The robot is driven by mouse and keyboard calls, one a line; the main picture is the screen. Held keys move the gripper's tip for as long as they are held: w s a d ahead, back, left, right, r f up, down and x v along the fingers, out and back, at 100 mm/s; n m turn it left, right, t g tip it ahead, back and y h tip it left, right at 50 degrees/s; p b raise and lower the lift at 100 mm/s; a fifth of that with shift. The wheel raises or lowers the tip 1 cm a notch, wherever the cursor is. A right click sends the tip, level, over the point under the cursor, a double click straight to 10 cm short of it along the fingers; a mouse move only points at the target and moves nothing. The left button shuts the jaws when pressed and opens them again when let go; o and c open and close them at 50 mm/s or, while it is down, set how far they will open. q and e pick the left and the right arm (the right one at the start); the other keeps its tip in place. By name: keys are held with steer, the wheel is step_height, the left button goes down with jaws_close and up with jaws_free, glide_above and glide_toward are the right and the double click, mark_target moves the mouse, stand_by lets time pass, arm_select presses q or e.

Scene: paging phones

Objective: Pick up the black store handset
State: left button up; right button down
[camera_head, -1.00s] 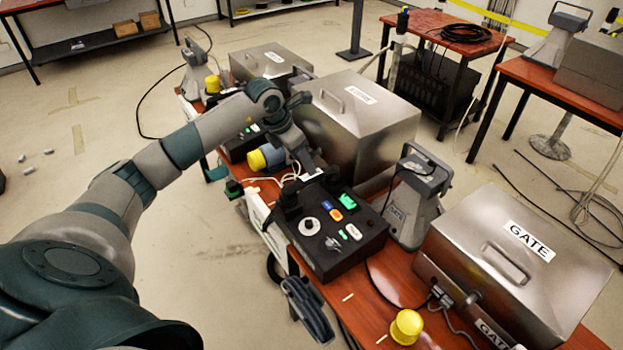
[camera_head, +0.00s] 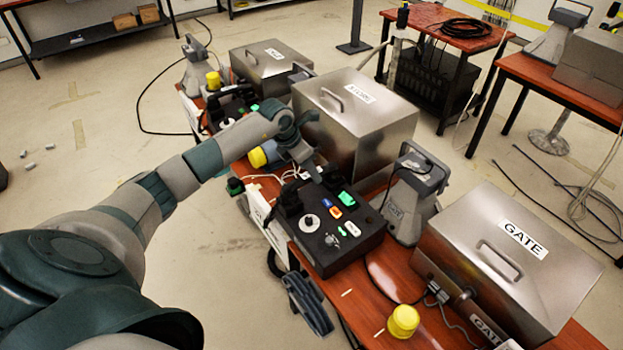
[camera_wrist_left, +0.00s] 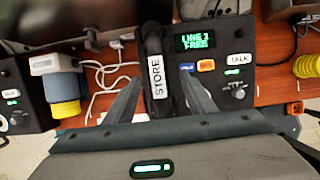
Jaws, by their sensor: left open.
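The black store handset (camera_wrist_left: 156,75), with a white STORE label, lies on a black phone unit beside its green display (camera_wrist_left: 195,43) and buttons. My left gripper (camera_wrist_left: 160,97) is open over it, one finger on each side of the handset in the left wrist view. I cannot tell whether the fingers touch it. In the head view the left gripper (camera_head: 312,174) is above the far left part of the phone unit (camera_head: 335,245) and partly hides the handset (camera_head: 289,200). My right gripper is out of view.
Steel boxes stand behind, one labelled GATE (camera_head: 510,260). Grey horn speakers (camera_head: 410,195) stand between them. A blue and yellow cylinder (camera_wrist_left: 65,92) and white cables lie left of the handset. A yellow cap (camera_head: 403,321) sits at the table's near end (camera_head: 365,305).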

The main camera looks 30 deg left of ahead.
arm_select(q)
steer(key=p+x, duration=0.1)
steer(key=x, duration=0.1)
steer(key=shift+w+a+f, duration=0.1)
steer(key=shift+w+f, duration=0.15)
steer(key=shift+f, duration=0.05)
steer(key=shift+w+f, duration=0.15)
steer(key=shift+f, duration=0.35)
steer(key=shift+f, duration=0.2)
stand_by(0.6)
steer(key=shift+c, duration=0.6)
jaws_close()
steer(key=shift+r, duration=0.1)
